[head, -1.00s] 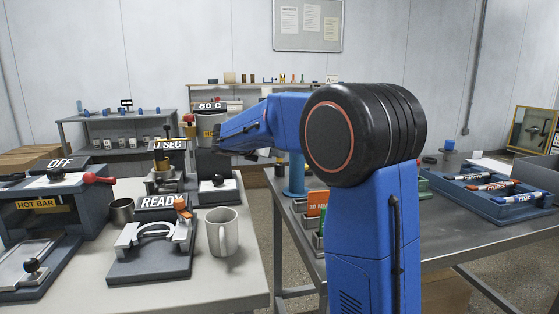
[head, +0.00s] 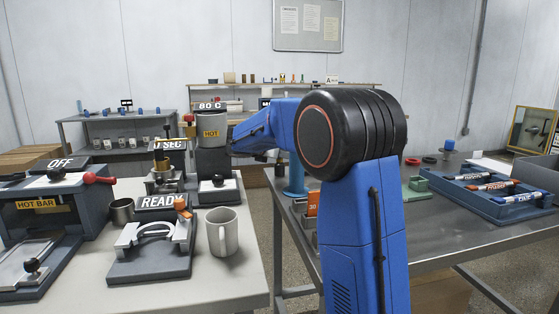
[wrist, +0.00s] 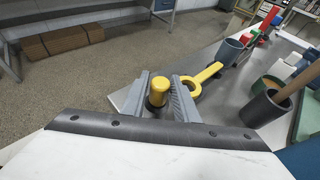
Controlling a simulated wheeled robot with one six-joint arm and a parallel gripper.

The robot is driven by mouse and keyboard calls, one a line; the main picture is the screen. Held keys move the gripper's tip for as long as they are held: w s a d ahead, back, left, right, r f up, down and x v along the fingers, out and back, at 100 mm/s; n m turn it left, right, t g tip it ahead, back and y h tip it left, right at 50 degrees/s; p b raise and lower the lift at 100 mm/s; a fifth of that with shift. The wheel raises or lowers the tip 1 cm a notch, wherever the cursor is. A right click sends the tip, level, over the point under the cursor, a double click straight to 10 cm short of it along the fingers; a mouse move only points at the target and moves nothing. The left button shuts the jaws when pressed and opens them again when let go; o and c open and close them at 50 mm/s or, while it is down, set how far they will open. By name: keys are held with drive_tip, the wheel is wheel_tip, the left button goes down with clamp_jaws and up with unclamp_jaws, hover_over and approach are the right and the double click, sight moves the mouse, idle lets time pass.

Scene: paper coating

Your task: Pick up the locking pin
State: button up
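My gripper (wrist: 160,82) is open, its two grey fingers apart in the wrist view. A yellow-capped piece with a dark lower part (wrist: 157,91) shows between the fingers, with a visible gap beside it. Just right of the right finger lies a yellow ring with a short yellow shank (wrist: 201,83), on or over the metal table. I cannot tell for sure which of these yellow pieces is the locking pin. In the head view my blue arm reaches back and left, and its end is too small to show the fingers clearly.
In the wrist view a blue-grey cup (wrist: 229,50) and a dark cup with a wooden rod (wrist: 268,107) stand to the right.

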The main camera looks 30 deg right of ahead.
clamp_jaws()
drive_tip(key=shift+r, duration=0.15)
wheel_tip(320, 180, up, 10)
drive_tip(key=shift+f, duration=0.1)
idle(0.3)
